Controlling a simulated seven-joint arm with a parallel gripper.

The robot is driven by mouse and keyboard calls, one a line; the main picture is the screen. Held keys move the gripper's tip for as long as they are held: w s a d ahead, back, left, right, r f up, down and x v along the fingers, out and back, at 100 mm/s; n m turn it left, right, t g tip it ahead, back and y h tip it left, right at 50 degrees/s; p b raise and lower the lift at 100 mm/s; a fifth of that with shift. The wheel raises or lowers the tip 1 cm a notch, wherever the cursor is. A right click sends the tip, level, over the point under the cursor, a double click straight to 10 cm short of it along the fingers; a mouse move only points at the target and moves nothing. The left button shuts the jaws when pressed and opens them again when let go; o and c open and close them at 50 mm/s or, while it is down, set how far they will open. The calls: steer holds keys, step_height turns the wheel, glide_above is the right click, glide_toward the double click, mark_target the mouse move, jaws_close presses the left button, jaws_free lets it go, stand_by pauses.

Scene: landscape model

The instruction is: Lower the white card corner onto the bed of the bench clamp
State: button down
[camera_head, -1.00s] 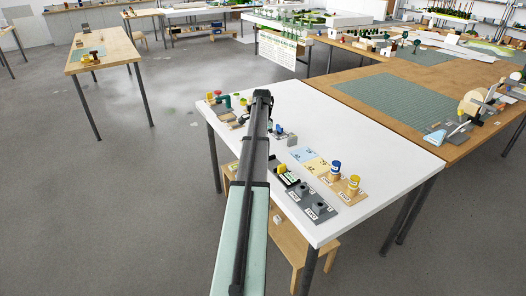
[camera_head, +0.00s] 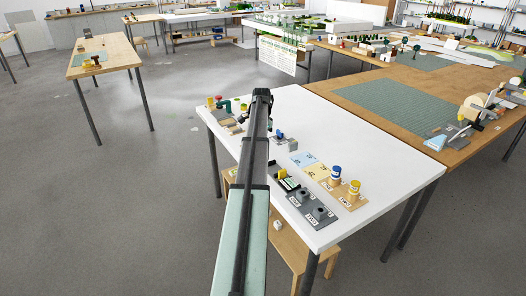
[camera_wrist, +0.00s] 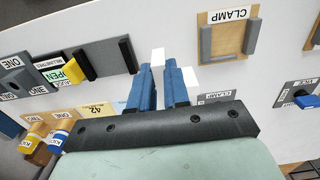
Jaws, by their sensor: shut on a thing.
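In the wrist view my gripper (camera_wrist: 158,72) has two blue fingers closed on a small white piece, the white card corner (camera_wrist: 158,56). Part of the white also shows beside the right finger. The bench clamp is a wooden board (camera_wrist: 228,15) with a CLAMP label, up and right of the fingertips. Its pale bed (camera_wrist: 227,40) lies between two grey jaws and looks empty. The card corner is apart from the bed in the picture; its height above the bench cannot be told.
A grey fixture with a blue part (camera_wrist: 306,101) stands at the right of the wrist view. Blue-and-yellow pots (camera_head: 335,172) stand on the white table (camera_head: 390,150). The table's right side is clear.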

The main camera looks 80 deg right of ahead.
steer(key=w+d, duration=0.4)
steer(key=w+d+f, duration=0.1)
steer(key=w+d, duration=0.1)
steer(key=shift+w+d, duration=0.2)
steer(key=shift+w, duration=0.15)
steer(key=shift+f, duration=1.85)
steer(key=c, duration=1)
jaws_free()
steer(key=shift+a+r, duration=0.1)
steer(key=shift+r, duration=3.4)
